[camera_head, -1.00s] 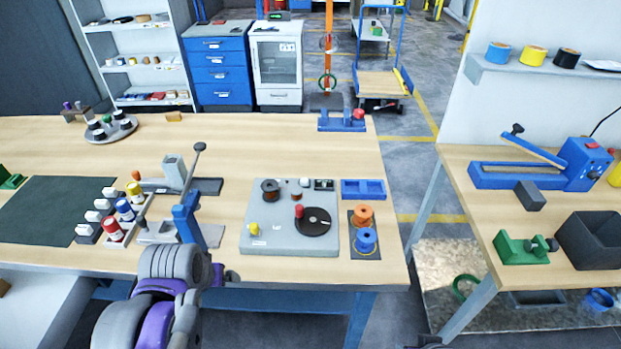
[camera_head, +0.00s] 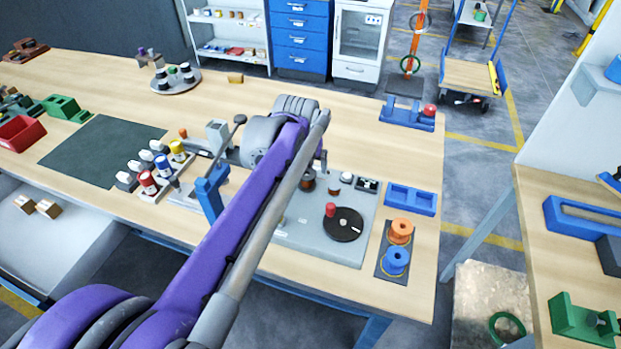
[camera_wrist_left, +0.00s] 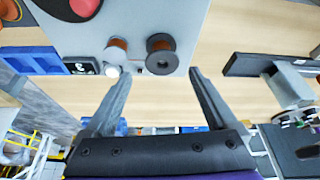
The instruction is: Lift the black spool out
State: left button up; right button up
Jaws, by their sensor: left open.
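The black spool (camera_head: 307,182) has dark flanges and a brown wound middle. It stands near the back left of the grey machine plate (camera_head: 300,240), partly covered by my left arm in the head view. In the left wrist view the black spool (camera_wrist_left: 161,56) shows its flange with a centre hole, near the plate's edge. My left gripper (camera_wrist_left: 158,76) is open and empty, with its two fingers spread to either side of the spool's line and apart from it. In the head view its fingers are mostly hidden by my wrist. My right gripper is not in view.
A smaller copper-brown spool (camera_wrist_left: 116,50) stands close beside the black one. A black disc with a red knob (camera_head: 343,223) sits on the plate. A blue tray (camera_head: 410,200), orange spool (camera_head: 401,231) and blue spool (camera_head: 396,261) are to the right. A blue lever press (camera_head: 211,195) stands left.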

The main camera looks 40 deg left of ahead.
aim_at(307, 175)
pick_arm(q)
jog(key=x, duration=0.6)
jog(key=shift+s+a+f, duration=0.1)
jog(key=shift+a+f, duration=0.05)
jog(key=shift+f, duration=0.1)
grip_shut()
jog(key=shift+r, duration=0.1)
notch_tip(307, 175, up, 10)
dwell(0.8)
